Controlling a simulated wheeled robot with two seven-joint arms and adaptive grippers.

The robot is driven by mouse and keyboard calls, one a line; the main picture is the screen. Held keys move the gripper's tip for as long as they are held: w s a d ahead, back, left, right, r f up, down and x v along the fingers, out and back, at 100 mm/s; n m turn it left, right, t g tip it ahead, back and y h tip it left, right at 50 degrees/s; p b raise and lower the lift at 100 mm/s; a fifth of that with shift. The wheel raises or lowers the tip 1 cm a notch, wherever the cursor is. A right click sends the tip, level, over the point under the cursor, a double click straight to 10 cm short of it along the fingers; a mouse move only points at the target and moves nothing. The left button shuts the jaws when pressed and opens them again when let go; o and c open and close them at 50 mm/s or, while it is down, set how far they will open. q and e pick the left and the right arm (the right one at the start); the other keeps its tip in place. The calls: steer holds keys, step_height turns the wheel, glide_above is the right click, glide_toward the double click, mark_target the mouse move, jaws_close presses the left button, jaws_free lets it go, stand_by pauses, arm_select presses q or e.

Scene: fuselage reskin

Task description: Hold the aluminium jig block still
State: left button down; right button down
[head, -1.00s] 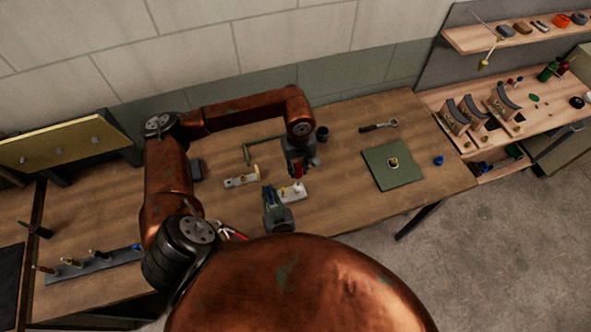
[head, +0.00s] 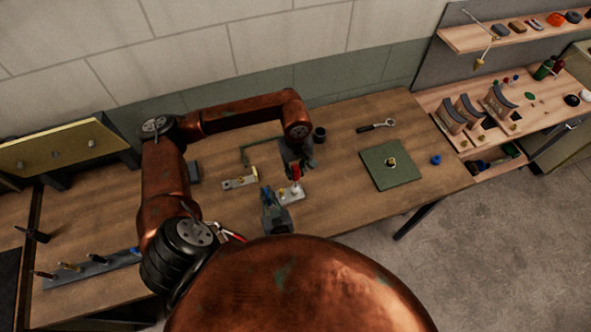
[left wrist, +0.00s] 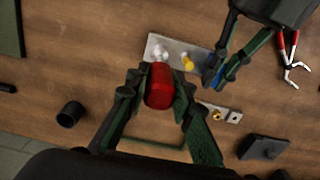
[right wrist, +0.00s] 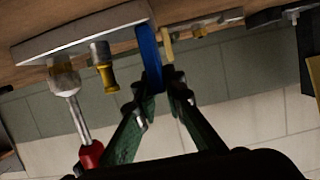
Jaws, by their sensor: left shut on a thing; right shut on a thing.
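The aluminium jig block (head: 291,194) is a pale flat bar on the wooden bench, also at the upper middle of the left wrist view (left wrist: 172,50). A brass-yellow pin (left wrist: 188,62) stands on it. My right gripper (right wrist: 166,80) is shut on a blue strip (right wrist: 148,52) at one end of the block; the strip's contact with the block is partly hidden. My left gripper (left wrist: 157,78) is shut on a red handle (left wrist: 159,88), seen nearly end-on. In the right wrist view its shaft (right wrist: 78,118) leads to a pale rounded tip against the block.
A second small metal bar (head: 240,183) lies left of the block. A dark cup (head: 320,134), a wrench (head: 377,126) and a green mat (head: 402,176) are beyond or to the right. Red-handled pliers (left wrist: 289,55) lie nearby. Bare bench lies between block and mat.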

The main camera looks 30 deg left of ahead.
arm_select(q)
steer(key=shift+f, duration=0.5)
steer(key=m, duration=1.2)
steer(key=shift+a+m, duration=0.1)
steer(key=shift+m, duration=0.2)
steer(key=m, duration=0.5)
steer(key=shift+r, duration=0.1)
steer(key=shift+a+m, duration=0.1)
steer(key=shift+m, duration=0.3)
